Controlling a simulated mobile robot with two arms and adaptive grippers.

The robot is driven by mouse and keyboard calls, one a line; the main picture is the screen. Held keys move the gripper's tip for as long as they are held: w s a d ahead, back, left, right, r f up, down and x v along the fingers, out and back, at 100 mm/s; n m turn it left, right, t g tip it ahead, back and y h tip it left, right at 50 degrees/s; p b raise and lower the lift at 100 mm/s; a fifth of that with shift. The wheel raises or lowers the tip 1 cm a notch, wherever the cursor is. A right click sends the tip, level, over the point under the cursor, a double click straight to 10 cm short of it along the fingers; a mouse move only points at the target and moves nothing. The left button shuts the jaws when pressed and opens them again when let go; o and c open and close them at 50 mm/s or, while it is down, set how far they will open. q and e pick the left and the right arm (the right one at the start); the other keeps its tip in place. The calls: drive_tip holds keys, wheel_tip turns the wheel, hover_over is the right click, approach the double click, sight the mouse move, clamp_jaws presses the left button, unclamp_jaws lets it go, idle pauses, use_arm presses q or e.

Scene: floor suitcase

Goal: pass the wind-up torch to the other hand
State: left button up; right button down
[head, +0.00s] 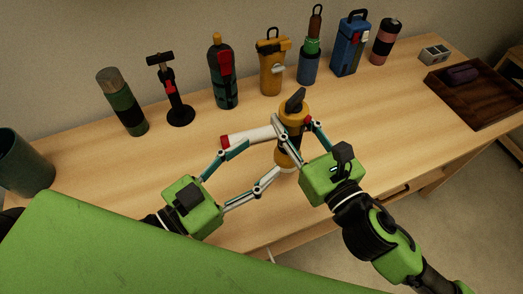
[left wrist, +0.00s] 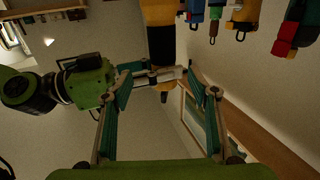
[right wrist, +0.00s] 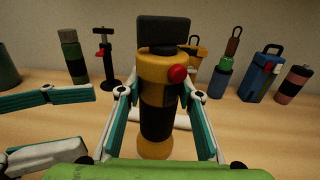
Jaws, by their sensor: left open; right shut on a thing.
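The wind-up torch (head: 293,107) is a yellow and black cylinder with a dark top piece; its red button (right wrist: 178,73) faces the right wrist view. It is held upright above the front of the table. My right gripper (head: 291,128) is shut on its body, with fingers on both sides in the right wrist view (right wrist: 158,100). My left gripper (head: 270,150) is open and reaches in from the left, its fingers spread toward the torch's lower part.
A dark tray (head: 480,110) holds a purple object at right. A teal cup (head: 22,165) stands left.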

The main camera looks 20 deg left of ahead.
sight(295, 130)
use_arm(q)
drive_tip(key=x, duration=1.2)
drive_tip(key=shift+s, duration=0.1)
drive_tip(key=c, duration=1.4)
drive_tip(key=shift+r, duration=0.1)
drive_tip(key=shift+c, duration=0.2)
use_arm(e)
drive_tip(key=c, duration=1.4)
unclamp_jaws()
